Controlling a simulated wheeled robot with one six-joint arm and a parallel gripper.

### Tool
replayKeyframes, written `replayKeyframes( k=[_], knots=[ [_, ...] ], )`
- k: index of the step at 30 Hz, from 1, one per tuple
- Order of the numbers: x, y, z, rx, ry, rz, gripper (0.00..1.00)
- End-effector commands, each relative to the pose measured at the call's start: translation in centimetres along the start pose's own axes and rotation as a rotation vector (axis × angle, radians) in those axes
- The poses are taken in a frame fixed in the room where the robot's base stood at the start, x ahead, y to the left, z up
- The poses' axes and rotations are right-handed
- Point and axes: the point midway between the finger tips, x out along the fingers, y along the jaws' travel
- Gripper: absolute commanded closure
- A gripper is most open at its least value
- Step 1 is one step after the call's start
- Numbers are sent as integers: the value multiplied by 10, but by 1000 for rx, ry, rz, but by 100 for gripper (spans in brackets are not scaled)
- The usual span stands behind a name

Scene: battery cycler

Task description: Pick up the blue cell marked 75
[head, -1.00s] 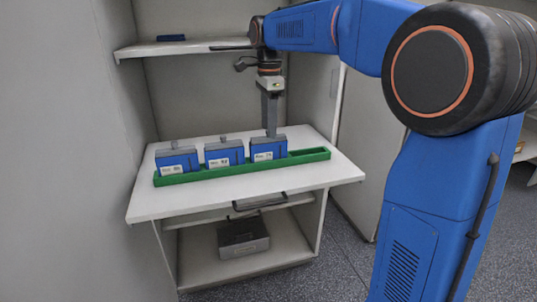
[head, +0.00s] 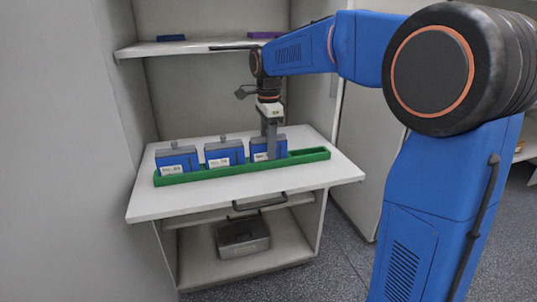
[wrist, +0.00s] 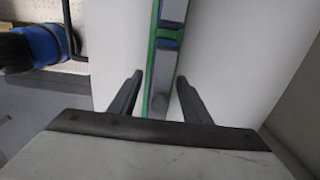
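Three blue cells with white labels and grey tops stand upright in a row in a green tray (head: 305,158): the left cell (head: 177,160), the middle cell (head: 224,153) and the right cell (head: 261,147). The label numbers are too small to read surely. My gripper (head: 270,154) points down at the right cell, with a finger in front of it hiding part of its face and label. In the wrist view, my gripper (wrist: 160,78) is open, its fingers apart on both sides of a grey-topped cell (wrist: 160,86) in the tray. I see no clear contact.
The tray's right end is an empty slot. The white worktop (head: 150,205) is otherwise clear. A shelf above holds a dark blue item (head: 171,37) and a purple item (head: 263,35). A grey box (head: 243,238) sits on the lower shelf. Cabinet walls stand close on both sides.

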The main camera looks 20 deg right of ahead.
Motion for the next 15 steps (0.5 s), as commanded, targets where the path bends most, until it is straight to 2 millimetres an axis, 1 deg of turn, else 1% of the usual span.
replayKeyframes(
  k=[1, 2, 3, 5, 6, 15],
  knots=[
    [0, 0, 0, 0, 0, 0, 66],
    [0, 0, 0, 0, 0, 0, 73],
    [0, 0, 0, 0, 0, 0, 83],
    [0, 0, 0, 0, 0, 0, 97],
    [0, 0, 0, 0, 0, 0, 100],
    [-2, 0, 0, 0, 0, -1, 100]
  ],
)
